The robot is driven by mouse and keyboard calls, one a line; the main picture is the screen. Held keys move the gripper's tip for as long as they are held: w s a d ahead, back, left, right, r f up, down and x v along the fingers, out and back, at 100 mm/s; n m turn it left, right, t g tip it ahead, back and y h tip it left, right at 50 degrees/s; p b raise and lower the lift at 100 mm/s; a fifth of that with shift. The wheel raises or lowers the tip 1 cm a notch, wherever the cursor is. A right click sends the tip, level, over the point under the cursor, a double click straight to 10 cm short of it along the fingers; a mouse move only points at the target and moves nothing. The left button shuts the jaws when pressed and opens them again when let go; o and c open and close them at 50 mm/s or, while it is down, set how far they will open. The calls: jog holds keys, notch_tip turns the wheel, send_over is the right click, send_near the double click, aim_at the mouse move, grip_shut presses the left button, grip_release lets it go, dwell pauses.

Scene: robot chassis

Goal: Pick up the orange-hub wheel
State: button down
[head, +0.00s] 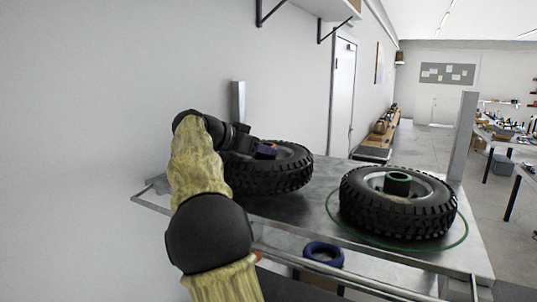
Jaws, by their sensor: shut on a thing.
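The orange-hub wheel (285,175) is a black knobby tyre with a grey rim at the left of the metal table. A small orange patch shows at its hub, beside a dark bluish part. My gripper (262,150) is at the hub from the left and shut on it. My arm hides the wheel's left side, and the fingertips are hard to make out. The wheel looks level; I cannot tell whether it touches the tabletop.
A second wheel with a green hub (397,184) lies flat on the metal table (310,215), inside a green ring line (462,237). A blue ring-shaped thing (322,254) sits lower, below the table's front edge. Grey posts (467,135) rise at the table's back corners.

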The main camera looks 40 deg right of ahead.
aim_at(224, 160)
jog(key=a+b, duration=0.4)
jog(key=a, duration=1)
jog(key=shift+a+r+b, duration=0.1)
jog(key=shift+b, duration=0.3)
jog(key=shift+s+a+r, duration=0.1)
jog(key=shift+a, duration=0.35)
jog(key=shift+d, duration=0.1)
